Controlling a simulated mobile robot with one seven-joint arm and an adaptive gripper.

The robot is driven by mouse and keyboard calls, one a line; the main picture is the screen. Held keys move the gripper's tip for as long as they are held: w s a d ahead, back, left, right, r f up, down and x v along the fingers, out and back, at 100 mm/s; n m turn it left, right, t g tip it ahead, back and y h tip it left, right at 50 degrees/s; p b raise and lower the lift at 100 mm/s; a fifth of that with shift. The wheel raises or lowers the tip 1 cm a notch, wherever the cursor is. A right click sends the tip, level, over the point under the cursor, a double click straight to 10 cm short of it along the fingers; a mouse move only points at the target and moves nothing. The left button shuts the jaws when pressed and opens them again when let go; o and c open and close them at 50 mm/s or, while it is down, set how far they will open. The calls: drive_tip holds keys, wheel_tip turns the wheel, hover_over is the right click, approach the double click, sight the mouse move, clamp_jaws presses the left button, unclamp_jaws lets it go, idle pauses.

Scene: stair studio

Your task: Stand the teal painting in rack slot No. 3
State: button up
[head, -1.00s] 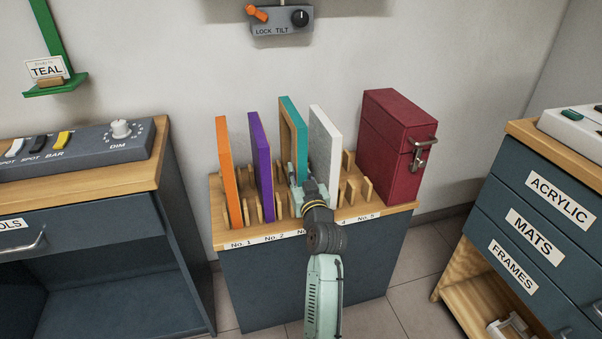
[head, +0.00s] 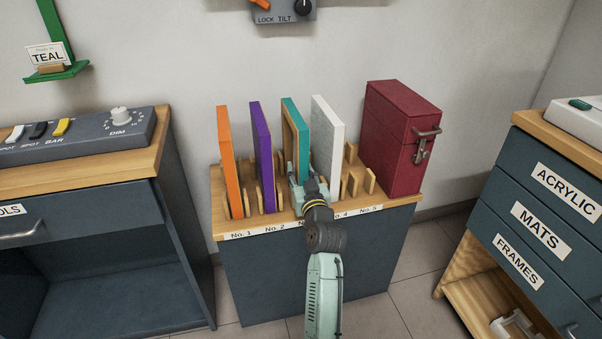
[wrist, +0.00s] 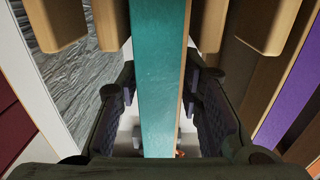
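The teal painting (head: 297,133) stands upright in the wooden rack (head: 308,223), between the purple and the white paintings. Its foot is hidden by my gripper in the head view, and the No. 3 label is covered by my arm. My gripper (head: 296,180) is at the painting's front edge, low down. In the wrist view the teal edge (wrist: 160,80) runs between my two fingers (wrist: 160,118). The fingers look open, with a narrow gap on each side of the painting.
An orange painting (head: 229,160) and a purple painting (head: 262,155) stand on the left. A white painting (head: 328,135) stands close on the right. A dark red case (head: 393,145) sits at the rack's right end. Wooden pegs (wrist: 108,22) flank the teal painting.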

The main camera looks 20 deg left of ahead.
drive_tip(key=shift+o, duration=1.2)
